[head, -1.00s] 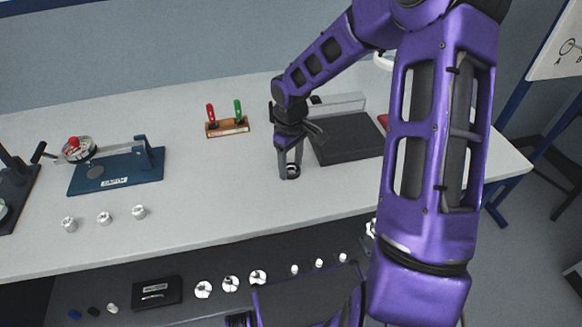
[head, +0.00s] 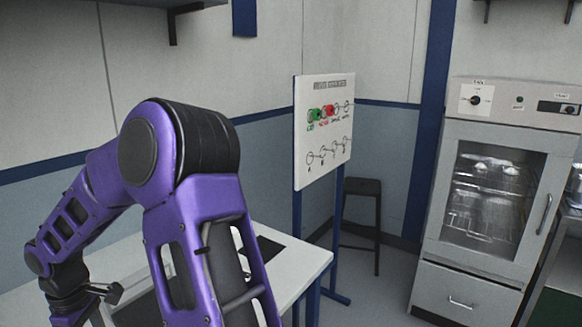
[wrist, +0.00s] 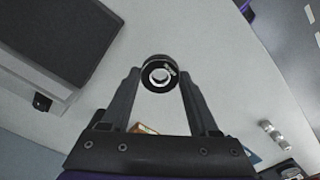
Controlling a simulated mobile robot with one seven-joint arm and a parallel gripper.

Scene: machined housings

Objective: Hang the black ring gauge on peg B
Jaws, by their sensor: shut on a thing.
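The black ring gauge (wrist: 160,61) is held between the fingertips of my gripper (wrist: 160,79), with its round opening facing the wrist camera. In the head view my wrist shows at the lower left, but the fingertips and the ring are outside the picture. The white peg board (head: 324,115) stands beyond the bench's right end. Its upper row has a green piece and a red piece at the left. Its lower row has several round marks, and peg B appears to be the second from the left (head: 322,154); the lettering is too small to read surely.
The pale bench top (head: 300,268) lies below my arm, with a dark flat block on it (wrist: 62,38). A small silver part (wrist: 271,131) lies on the bench. A dark stool (head: 360,188) stands behind the board, and a glass-door cabinet (head: 490,200) at right.

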